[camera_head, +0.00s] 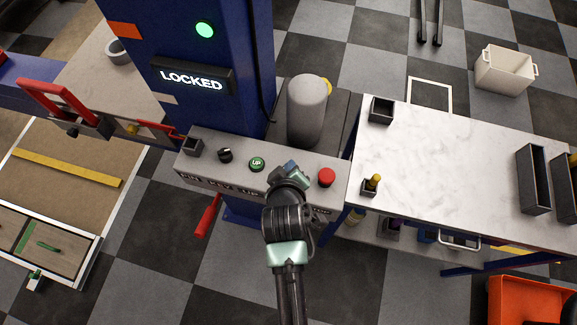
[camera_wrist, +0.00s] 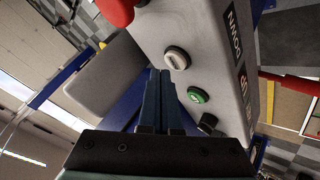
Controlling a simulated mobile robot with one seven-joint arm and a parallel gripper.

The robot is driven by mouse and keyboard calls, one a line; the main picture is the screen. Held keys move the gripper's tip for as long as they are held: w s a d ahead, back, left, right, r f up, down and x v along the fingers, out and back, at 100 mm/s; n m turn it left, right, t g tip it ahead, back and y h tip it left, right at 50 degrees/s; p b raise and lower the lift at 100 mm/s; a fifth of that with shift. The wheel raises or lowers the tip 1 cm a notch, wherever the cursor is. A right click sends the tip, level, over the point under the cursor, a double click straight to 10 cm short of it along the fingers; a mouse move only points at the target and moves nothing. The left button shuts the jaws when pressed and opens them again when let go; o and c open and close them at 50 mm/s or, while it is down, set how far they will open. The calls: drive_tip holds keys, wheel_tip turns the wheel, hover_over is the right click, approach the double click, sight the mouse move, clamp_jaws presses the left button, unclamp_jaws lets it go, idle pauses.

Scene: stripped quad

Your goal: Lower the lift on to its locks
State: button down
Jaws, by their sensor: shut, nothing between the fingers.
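The blue lift column (camera_head: 225,105) carries a lit sign reading LOCKED (camera_head: 191,80) and a glowing green lamp (camera_head: 204,30). On the grey control box (camera_head: 215,178) are a black knob (camera_head: 225,155), a green UP button (camera_head: 257,164) and a red button (camera_head: 326,177). My gripper (camera_head: 287,171) is over the box between the green and red buttons. In the wrist view my shut, empty fingers (camera_wrist: 160,75) point at the box beside the pale DOWN button (camera_wrist: 177,59); contact cannot be told. The green button (camera_wrist: 198,95) and knob (camera_wrist: 207,122) also show there. In the head view my gripper hides the DOWN button.
A grey cylinder (camera_head: 307,110) stands behind the box. A white-topped bench (camera_head: 455,165) adjoins on the right, with dark bins (camera_head: 533,180). A red lever (camera_head: 207,215) hangs below the box. A red-framed lift arm (camera_head: 60,100) is at left.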

wheel_tip(320, 180, up, 5)
drive_tip(key=p, duration=0.5)
drive_tip(key=shift+r, duration=0.1)
idle(0.8)
